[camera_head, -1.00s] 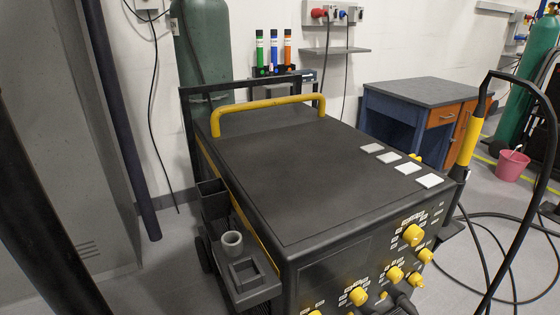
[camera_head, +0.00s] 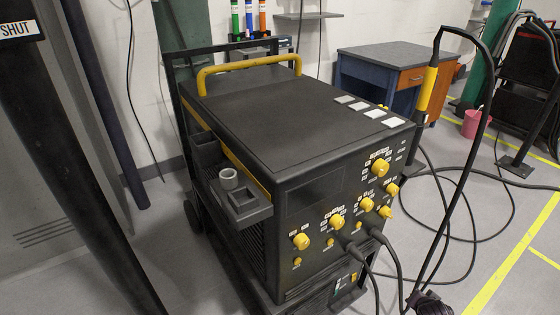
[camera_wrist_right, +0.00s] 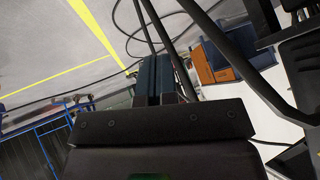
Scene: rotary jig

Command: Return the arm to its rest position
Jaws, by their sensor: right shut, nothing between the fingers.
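My right gripper (camera_wrist_right: 160,80) shows in the right wrist view, its two dark blue-grey fingers side by side and shut with nothing between them. It points over grey floor, and I see no object touching the fingers. How my right arm is posed cannot be seen from these frames.
A black welding machine (camera_head: 270,120) with a yellow handle (camera_head: 248,66) and yellow knobs fills the middle. A torch (camera_head: 427,88) with a black cable stands at its right. A blue-grey cabinet (camera_head: 390,62) and a pink bucket (camera_head: 472,124) stand behind. Floor at right is mostly open, with cables.

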